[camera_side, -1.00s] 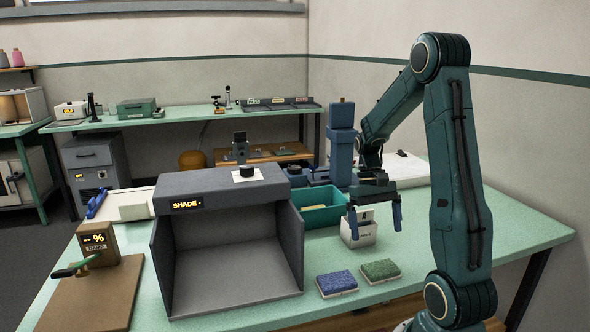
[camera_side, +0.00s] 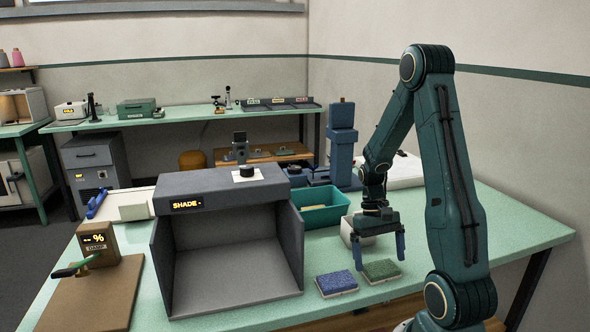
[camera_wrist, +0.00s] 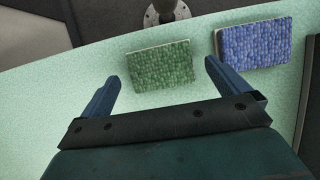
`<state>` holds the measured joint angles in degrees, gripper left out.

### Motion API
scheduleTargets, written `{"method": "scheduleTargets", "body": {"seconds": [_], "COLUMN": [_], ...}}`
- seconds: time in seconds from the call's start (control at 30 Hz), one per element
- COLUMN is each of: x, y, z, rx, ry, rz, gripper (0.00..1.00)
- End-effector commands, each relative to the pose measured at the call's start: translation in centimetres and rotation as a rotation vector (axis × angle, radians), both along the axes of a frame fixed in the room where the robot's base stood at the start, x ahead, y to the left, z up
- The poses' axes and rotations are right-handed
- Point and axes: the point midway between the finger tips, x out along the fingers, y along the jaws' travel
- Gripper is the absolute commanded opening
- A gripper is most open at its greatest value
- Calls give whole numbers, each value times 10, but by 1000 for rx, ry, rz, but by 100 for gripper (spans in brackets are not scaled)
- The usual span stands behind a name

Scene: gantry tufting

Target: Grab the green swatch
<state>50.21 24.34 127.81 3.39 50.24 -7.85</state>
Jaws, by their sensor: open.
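The green swatch (camera_side: 381,271) lies flat on the pale green table, to the right of the blue swatch (camera_side: 337,283) in the side view. In the wrist view the green swatch (camera_wrist: 161,66) lies just beyond and between my two fingertips, and the blue swatch (camera_wrist: 254,42) is to its right. My gripper (camera_side: 380,263) points down, open and empty, above and slightly behind the green swatch in the side view. Its two blue fingers (camera_wrist: 162,69) are spread wide in the wrist view. They appear apart from the swatch.
The grey SHADE booth (camera_side: 222,186) stands left of the swatches. A teal bin (camera_side: 322,217) and a white box (camera_side: 368,238) stand behind my gripper. A brown board (camera_side: 87,296) with a damp meter (camera_side: 97,239) is at the far left. The table's front edge is close to the swatches.

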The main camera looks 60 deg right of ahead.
Motion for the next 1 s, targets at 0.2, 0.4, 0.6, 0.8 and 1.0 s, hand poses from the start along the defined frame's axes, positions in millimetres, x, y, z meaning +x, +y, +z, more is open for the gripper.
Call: {"method": "scheduleTargets", "body": {"seconds": [0.2,0.4,0.6,0.8,1.0], "x": [-5,-5,-5,-5,-5], "y": [5,5,5,5,5], "z": [-16,-17,-17,-17,-17], "rx": [0,-1,-1,-1,-1], "ry": [0,-1,-1,-1,-1], "rz": [0,0,0,0,0], "gripper": [100,100,100,86,59]}}
